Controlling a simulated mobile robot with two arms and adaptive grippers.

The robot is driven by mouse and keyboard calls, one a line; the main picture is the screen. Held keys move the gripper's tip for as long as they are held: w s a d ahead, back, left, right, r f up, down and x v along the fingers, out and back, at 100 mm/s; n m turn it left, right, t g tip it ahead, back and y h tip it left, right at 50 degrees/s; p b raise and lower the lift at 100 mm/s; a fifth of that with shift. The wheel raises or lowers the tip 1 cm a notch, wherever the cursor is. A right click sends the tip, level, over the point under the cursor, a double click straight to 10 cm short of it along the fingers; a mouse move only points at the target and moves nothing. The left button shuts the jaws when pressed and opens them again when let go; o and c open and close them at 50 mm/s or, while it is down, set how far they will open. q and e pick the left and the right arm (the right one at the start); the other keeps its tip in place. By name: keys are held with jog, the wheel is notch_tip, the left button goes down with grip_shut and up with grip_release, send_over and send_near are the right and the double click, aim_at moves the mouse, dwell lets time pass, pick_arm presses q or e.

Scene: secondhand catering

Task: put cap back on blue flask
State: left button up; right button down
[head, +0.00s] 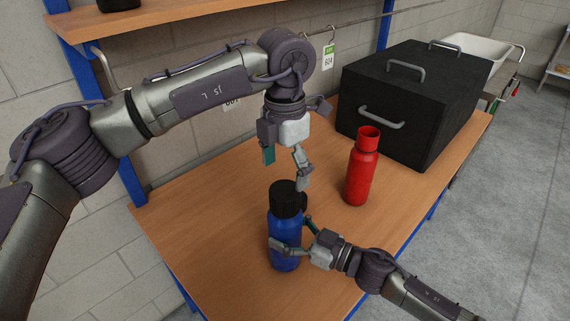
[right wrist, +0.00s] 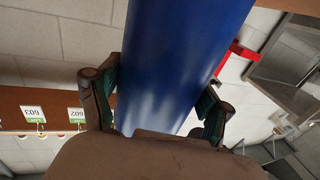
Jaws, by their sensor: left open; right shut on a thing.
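The blue flask (head: 283,228) stands upright on the wooden table, and its blue body fills the middle of the right wrist view (right wrist: 180,60). A black cap (head: 286,193) sits on top of the flask in the head view; I cannot tell whether it is fastened. My right gripper (head: 292,236) is shut around the flask's body, with a finger on each side in the right wrist view. My left gripper (head: 286,171) is open and empty, fingers pointing down, just above the cap and apart from it.
The table (head: 200,220) is clear left of the blue flask. A wooden shelf (head: 170,14) is above.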

aim_at(285, 189)
pick_arm(q)
jog(key=n, duration=0.7)
jog(key=shift+r, duration=0.15)
jog(key=n, duration=0.7)
jog(key=shift+r, duration=0.15)
jog(key=shift+f, duration=4)
